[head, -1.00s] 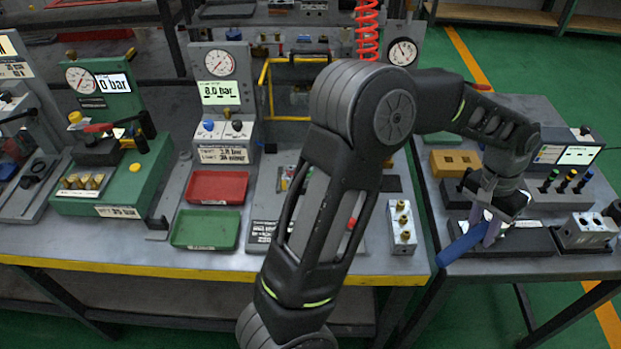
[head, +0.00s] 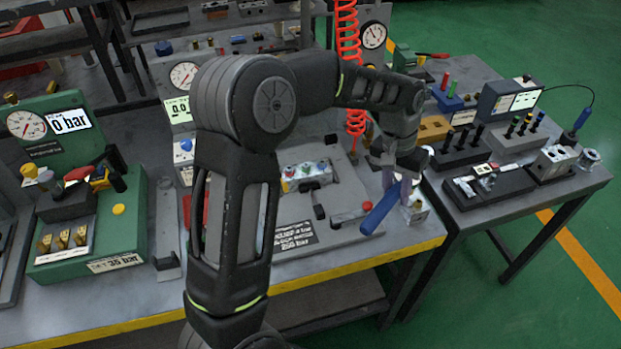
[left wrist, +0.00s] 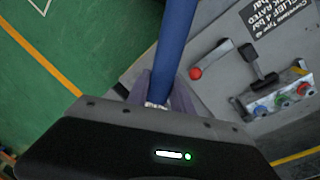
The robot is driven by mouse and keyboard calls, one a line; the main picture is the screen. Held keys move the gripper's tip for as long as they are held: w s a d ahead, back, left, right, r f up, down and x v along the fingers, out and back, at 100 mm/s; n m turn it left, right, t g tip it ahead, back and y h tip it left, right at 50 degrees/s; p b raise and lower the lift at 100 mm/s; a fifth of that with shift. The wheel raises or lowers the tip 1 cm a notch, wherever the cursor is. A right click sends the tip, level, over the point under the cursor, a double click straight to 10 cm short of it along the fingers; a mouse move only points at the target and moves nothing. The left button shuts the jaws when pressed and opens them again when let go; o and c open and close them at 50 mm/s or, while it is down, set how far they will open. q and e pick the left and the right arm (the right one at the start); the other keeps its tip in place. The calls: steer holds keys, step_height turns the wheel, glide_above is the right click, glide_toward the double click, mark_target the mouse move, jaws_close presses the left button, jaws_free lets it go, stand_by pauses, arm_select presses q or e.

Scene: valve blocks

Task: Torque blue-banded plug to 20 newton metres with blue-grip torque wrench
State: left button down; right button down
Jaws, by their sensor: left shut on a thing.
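My left gripper (head: 390,184) is shut on the blue-grip torque wrench (head: 378,214) and holds it above the right front part of the main bench. The blue grip slants down to the left. In the left wrist view the wrench (left wrist: 172,48) runs up from between the fingers; its head is hidden. A grey valve block (head: 303,181) sits on the grey fixture plate left of the gripper, apart from the wrench. In the left wrist view the block (left wrist: 278,101) carries red, green and blue round parts; the blue one (left wrist: 260,110) is at its left end. My right gripper is out of view.
A red-knobbed clamp (head: 351,214) stands on the plate near the wrench. A red coiled hose (head: 348,55) hangs behind. On the right table are a black tool cradle (head: 492,188), drivers in a rack (head: 520,130) and a metal block (head: 553,162). A green test stand (head: 118,225) stands left.

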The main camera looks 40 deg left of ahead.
arm_select(q)
steer(key=shift+r, duration=0.1)
steer(key=s+a+r+n, duration=0.1)
steer(key=s+a+n, duration=0.2)
steer(key=a, duration=0.4)
steer(key=s+a+n+t, duration=0.1)
steer(key=s+a+n, duration=0.2)
steer(key=s+a, duration=0.3)
steer(key=shift+a+r+n+p, duration=0.3)
steer(key=shift+a+r+p, duration=0.1)
steer(key=shift+a, duration=0.5)
steer(key=shift+f, duration=0.1)
steer(key=shift+f+b, duration=1.95)
steer(key=shift+f, duration=0.4)
steer(key=shift+f+b, duration=0.9)
steer(key=shift+f, duration=0.35)
steer(key=shift+s, duration=0.1)
